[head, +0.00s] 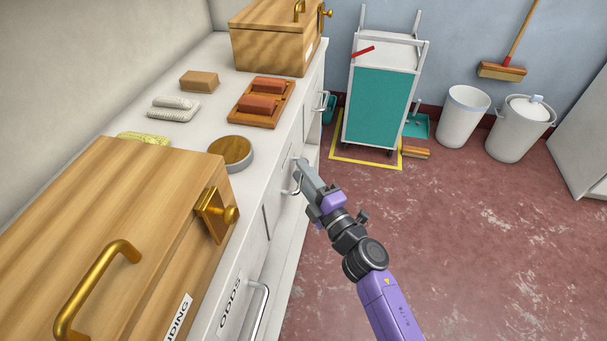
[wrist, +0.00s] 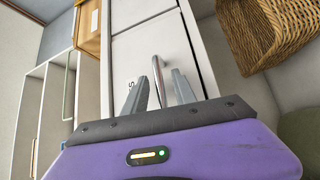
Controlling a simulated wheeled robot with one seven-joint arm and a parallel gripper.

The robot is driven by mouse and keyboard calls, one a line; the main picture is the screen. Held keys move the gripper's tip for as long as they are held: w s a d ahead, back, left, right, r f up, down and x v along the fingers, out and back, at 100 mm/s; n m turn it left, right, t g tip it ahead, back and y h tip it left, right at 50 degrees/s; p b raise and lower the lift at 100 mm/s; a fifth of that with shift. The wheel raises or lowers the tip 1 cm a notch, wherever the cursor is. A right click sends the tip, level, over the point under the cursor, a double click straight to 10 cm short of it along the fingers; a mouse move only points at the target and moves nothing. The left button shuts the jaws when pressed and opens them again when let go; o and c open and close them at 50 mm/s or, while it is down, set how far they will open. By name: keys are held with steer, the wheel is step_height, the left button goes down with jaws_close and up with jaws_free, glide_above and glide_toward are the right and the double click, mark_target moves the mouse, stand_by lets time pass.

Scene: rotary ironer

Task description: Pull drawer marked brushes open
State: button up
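A white drawer front (wrist: 148,45) fills the middle of the wrist view; only a letter S of its label shows beside my gripper, so I cannot read the whole word. The drawer looks flush with the cabinet. Its upright metal bar handle (wrist: 157,72) stands between the two fingers of my gripper (wrist: 160,86). The fingers are apart, one on each side of the bar, with a visible gap. In the head view my gripper (head: 301,168) is at the cabinet front, by the handle (head: 291,187), and partly covers this drawer.
A drawer labelled ODDS (head: 232,302) with its own handle is nearer me. Wooden boxes (head: 110,225), a round tin (head: 232,152) and a brick tray (head: 262,103) stand on the counter. A trolley (head: 380,105) and bins (head: 463,115) stand beyond. The red floor (head: 470,240) at right is clear.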

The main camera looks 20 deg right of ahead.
steer(key=shift+c, duration=0.4)
jaws_close()
stand_by(0.9)
